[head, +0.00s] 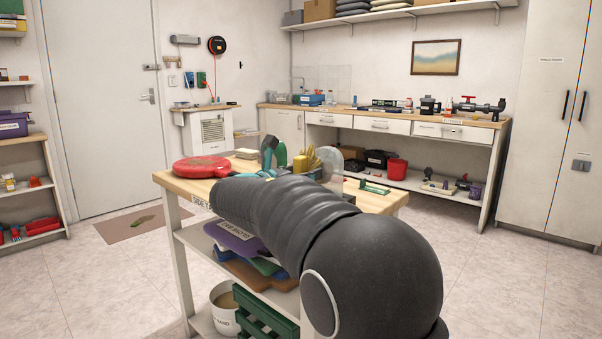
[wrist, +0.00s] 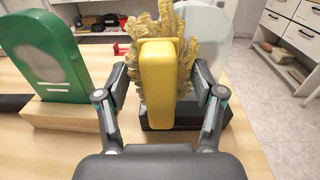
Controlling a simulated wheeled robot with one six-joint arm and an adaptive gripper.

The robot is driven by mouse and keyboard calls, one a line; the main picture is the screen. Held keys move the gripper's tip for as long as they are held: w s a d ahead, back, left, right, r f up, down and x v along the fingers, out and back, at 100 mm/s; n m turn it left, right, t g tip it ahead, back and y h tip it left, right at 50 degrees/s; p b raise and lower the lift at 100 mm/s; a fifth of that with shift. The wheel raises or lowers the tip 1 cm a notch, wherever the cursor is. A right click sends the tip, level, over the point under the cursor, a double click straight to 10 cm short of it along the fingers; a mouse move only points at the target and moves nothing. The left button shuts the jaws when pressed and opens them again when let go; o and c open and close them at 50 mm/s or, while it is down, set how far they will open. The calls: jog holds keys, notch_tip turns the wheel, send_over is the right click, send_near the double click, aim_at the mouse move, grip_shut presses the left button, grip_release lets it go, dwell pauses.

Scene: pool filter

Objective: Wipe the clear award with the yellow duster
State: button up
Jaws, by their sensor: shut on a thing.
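My gripper (wrist: 160,88) is shut on the yellow duster (wrist: 157,72), its fingers on both sides of the smooth yellow block. The duster's fluffy yellow fringe shows behind and around that block. The clear award (wrist: 208,38), a rounded see-through plate on a dark base (wrist: 157,116), stands upright just behind the duster and is partly hidden by it. The fringe overlaps the award in this view; I cannot tell whether they touch. In the head view, the duster (head: 313,162) and the award (head: 331,161) are on the bench's far side, with my arm covering the gripper.
A green plaque (wrist: 45,55) on a wooden base stands just left of my gripper. A red round object (head: 201,169) lies at the bench's left end. A small green item (head: 375,188) lies right of the award. Bare wood shows near the bench's right edge.

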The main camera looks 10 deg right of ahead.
aim_at(335, 173)
jog(key=shift+w+d, duration=0.2)
jog(key=shift+s+d+b, duration=0.35)
jog(key=shift+s+d, duration=0.6)
jog(key=shift+s, duration=0.15)
jog(key=shift+s+d+b, duration=0.35)
jog(key=shift+s+d, duration=0.55)
jog(key=shift+s, duration=0.2)
jog(key=shift+s+d, duration=0.5)
jog(key=shift+s, duration=0.05)
jog(key=shift+w+a, duration=0.1)
jog(key=shift+w+a+p, duration=1.1)
jog(key=shift+w+p, duration=0.05)
jog(key=shift+w, duration=0.2)
jog(key=shift+w+a+p, duration=1.05)
jog(key=shift+w+p, duration=0.05)
jog(key=shift+w, duration=0.25)
jog(key=v, duration=0.8)
